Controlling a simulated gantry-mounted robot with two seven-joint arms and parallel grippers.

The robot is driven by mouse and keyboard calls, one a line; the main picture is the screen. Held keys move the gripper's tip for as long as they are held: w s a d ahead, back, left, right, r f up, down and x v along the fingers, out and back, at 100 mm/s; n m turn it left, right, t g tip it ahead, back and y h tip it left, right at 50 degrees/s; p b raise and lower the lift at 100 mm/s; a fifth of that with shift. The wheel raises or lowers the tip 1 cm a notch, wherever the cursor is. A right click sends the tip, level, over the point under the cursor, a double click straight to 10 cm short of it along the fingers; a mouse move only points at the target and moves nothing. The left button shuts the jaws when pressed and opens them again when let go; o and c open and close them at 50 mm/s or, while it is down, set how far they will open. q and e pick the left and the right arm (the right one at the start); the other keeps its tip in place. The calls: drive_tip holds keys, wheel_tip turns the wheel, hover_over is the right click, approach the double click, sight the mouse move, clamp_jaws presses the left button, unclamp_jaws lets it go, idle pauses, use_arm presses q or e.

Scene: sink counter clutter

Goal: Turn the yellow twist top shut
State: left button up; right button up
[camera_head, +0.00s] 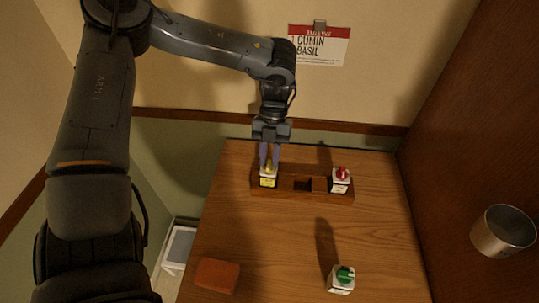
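The yellow twist top (268,167) sits on a small white container with a yellow label (268,182), upright in the left slot of a wooden rack (305,193). My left gripper (269,161) points down at it from above, with its two purple-grey fingers on either side of the yellow top. The fingers are apart, but I cannot tell whether they press on the top or stand just clear of it. The fingers partly hide the top, and its turn position is not clear. My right gripper is not in view.
A container with a red top (342,173) stands in the rack's right slot; the middle slot is empty. A green-topped container (342,278) and a reddish-brown block (217,274) are nearer the front. A metal cup (503,231) is at the right. A note (319,46) hangs behind.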

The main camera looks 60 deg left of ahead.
use_arm(q)
drive_tip(key=shift+o, duration=1.2)
drive_tip(key=shift+r, duration=0.1)
drive_tip(key=p+v, duration=0.1)
drive_tip(key=v, duration=0.9)
drive_tip(key=shift+r, duration=0.35)
drive_tip(key=shift+w, duration=0.1)
